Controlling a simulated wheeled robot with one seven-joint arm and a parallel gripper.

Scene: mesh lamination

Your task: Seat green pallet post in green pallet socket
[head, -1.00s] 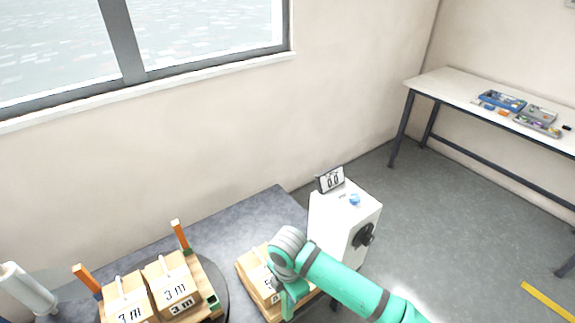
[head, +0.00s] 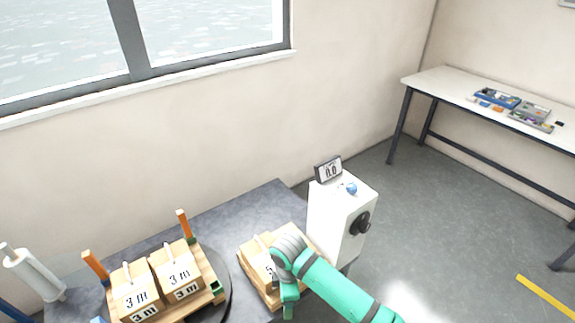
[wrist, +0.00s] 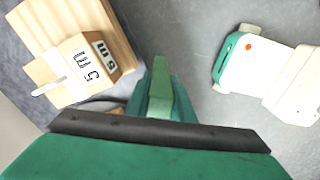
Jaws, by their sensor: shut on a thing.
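My gripper (head: 287,291) is shut on the green pallet post, which points down from it (head: 288,311) beside the right-hand box stack. In the wrist view the post (wrist: 160,88) shows between the jaws (wrist: 160,103), over grey floor. The green pallet socket (head: 217,287) appears as a small green piece at the right corner of the wooden pallet (head: 207,272) on the left. The gripper is well to the right of that socket, apart from it. Orange posts (head: 183,224) (head: 95,268) stand upright at other pallet corners. The socket's opening cannot be made out.
Boxes marked 3 m (head: 176,268) fill the pallet, on a dark round plate (head: 226,301). A box marked 5 m (wrist: 88,70) sits on wood close to my gripper. A white cabinet (head: 335,220) stands behind my arm. A white roll (head: 36,273) is far left.

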